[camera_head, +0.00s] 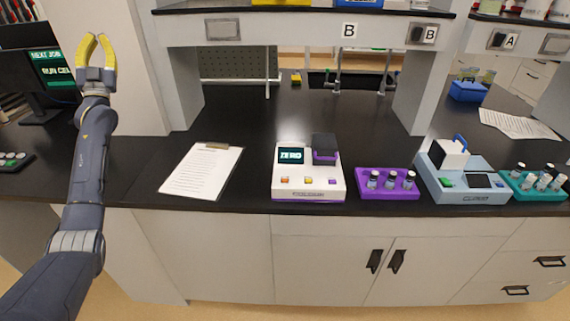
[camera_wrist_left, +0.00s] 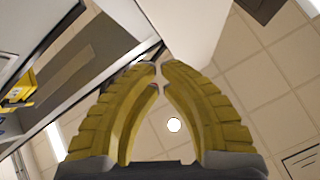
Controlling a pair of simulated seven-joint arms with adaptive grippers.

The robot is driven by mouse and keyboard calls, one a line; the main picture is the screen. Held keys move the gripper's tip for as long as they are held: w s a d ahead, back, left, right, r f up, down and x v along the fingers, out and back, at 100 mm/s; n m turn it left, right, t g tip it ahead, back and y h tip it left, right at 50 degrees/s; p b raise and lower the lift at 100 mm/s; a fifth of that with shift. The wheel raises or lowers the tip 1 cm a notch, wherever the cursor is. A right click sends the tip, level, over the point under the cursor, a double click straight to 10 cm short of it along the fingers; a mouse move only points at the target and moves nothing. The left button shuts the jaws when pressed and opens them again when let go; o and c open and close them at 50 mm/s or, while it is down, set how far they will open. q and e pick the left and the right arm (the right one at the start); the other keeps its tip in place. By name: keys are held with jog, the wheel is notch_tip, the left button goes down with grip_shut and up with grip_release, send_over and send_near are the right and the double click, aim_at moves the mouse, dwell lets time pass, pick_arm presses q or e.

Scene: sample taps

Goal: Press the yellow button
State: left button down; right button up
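The yellow button (camera_head: 308,181) is the middle one of three small buttons on the front of a white device with a purple base (camera_head: 294,195). An orange button (camera_head: 284,180) is left of it and a purple button (camera_head: 332,182) right of it. My left gripper (camera_head: 97,38) is raised at the upper left, far from the device and pointing up. Its yellow fingers also show in the left wrist view (camera_wrist_left: 160,68), curved together with their tips nearly meeting and nothing between them. My right gripper is in neither view.
A clipboard (camera_head: 202,171) lies left of the device. A purple vial rack (camera_head: 387,184), a pale blue machine (camera_head: 463,180) and a teal rack (camera_head: 535,184) stand to its right. A shelf (camera_head: 300,27) hangs above the counter. A monitor (camera_head: 47,66) is behind my left arm.

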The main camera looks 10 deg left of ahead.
pick_arm(q)
jog(key=w+d+f+m+g+h, duration=0.15)
jog(key=w+d+h, duration=0.25)
jog(key=d, duration=0.6)
jog(key=w+d+f+m+g+h, duration=0.1)
jog(key=w+d+m+g+h, duration=0.3)
jog(key=d, duration=0.6)
jog(key=w+d+f+m+h, duration=0.1)
jog(key=w+d+m+h, duration=0.3)
jog(key=d, duration=0.6)
jog(key=s+d+f+m+g+h, duration=0.15)
jog(key=d+f+g, duration=0.25)
jog(key=d, duration=0.5)
jog(key=s+d+f+m+g+h, duration=0.1)
jog(key=s+d+f+g+h, duration=0.15)
jog(key=d, duration=0.75)
jog(key=m+g+y, duration=0.3)
jog(key=m+g, duration=0.3)
jog(key=g, duration=0.4)
send_over(309, 180)
jog(key=w+d, duration=0.1)
notch_tip(309, 180, down, 17)
jog(key=shift+d+r, duration=0.1)
jog(key=shift+d, duration=0.05)
jog(key=shift+f, duration=4.4)
